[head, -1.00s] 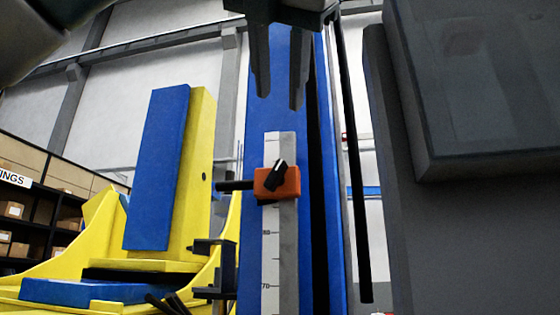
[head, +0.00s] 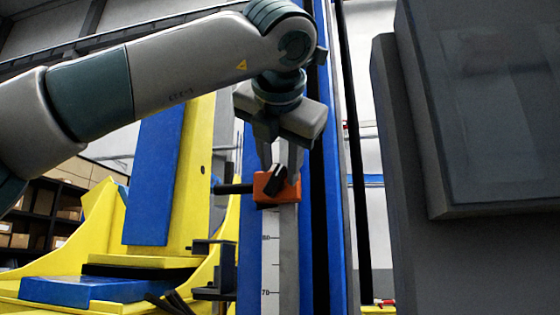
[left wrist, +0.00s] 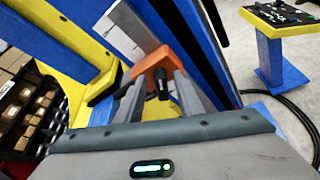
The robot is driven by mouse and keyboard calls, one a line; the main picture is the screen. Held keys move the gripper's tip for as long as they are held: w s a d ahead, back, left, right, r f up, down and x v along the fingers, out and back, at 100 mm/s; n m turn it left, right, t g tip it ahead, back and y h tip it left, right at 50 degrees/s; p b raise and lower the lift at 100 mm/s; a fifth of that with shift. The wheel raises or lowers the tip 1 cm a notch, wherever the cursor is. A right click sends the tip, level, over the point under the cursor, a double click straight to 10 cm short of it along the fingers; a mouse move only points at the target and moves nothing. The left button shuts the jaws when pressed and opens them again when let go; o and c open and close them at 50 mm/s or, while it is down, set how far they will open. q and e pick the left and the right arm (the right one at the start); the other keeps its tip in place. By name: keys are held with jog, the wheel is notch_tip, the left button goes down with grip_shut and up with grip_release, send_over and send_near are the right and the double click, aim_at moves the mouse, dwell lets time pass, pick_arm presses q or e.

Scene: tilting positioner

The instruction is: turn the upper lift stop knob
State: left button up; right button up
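The upper lift stop is an orange block (head: 291,189) on a pale scale strip (head: 271,255) that runs down a blue column (head: 249,240). Its black knob (head: 275,179) sits on the block's front face, with the pointer tilted up to the right. My left gripper (head: 280,165) hangs just above the block with its fingers pointing down. In the left wrist view the fingers (left wrist: 158,98) are apart, with the knob (left wrist: 162,84) showing in the gap between them and the orange block (left wrist: 153,62) beyond. I cannot tell whether either finger touches. My right gripper is out of view.
Black brackets (head: 214,270) stand lower left, beside a yellow frame (head: 186,215) with blue panels. A large dark grey panel (head: 410,220) fills the right side. A control stand (left wrist: 275,30) shows in the left wrist view.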

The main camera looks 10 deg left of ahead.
pick_arm(q)
jog(key=shift+w+a+f, duration=0.1)
jog(key=shift+w+f, duration=0.15)
jog(key=shift+w, duration=0.4)
grip_shut()
